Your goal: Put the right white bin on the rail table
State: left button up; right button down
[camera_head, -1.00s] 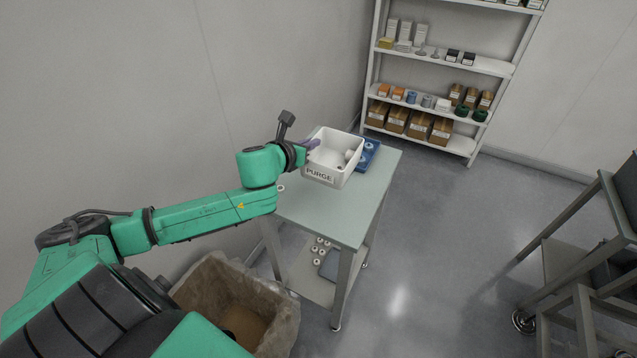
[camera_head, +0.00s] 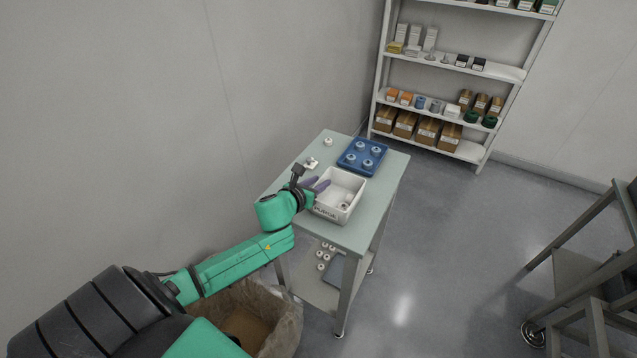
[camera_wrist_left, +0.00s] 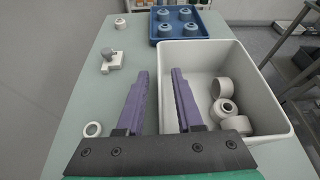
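The white bin (camera_head: 341,192) marked PURGE stands upright on the grey-green table (camera_head: 377,213), near its middle. Several white caps (camera_wrist_left: 224,104) lie in it. My left gripper (camera_head: 322,186) is at the bin's left wall. In the left wrist view, its purple fingers (camera_wrist_left: 160,72) are apart, one outside the wall and one inside the bin, with a gap showing between them. My right gripper is out of view. I cannot tell whether this table is the rail table.
A lined waste box (camera_head: 285,321) stands below the table's front. Shelves (camera_head: 450,132) stand behind.

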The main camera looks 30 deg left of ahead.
pick_arm(q)
jog(key=shift+r, duration=0.1)
jog(key=shift+s, duration=0.25)
jog(key=v, duration=1.1)
jog(key=shift+s+r, duration=0.15)
jog(key=shift+s, duration=0.1)
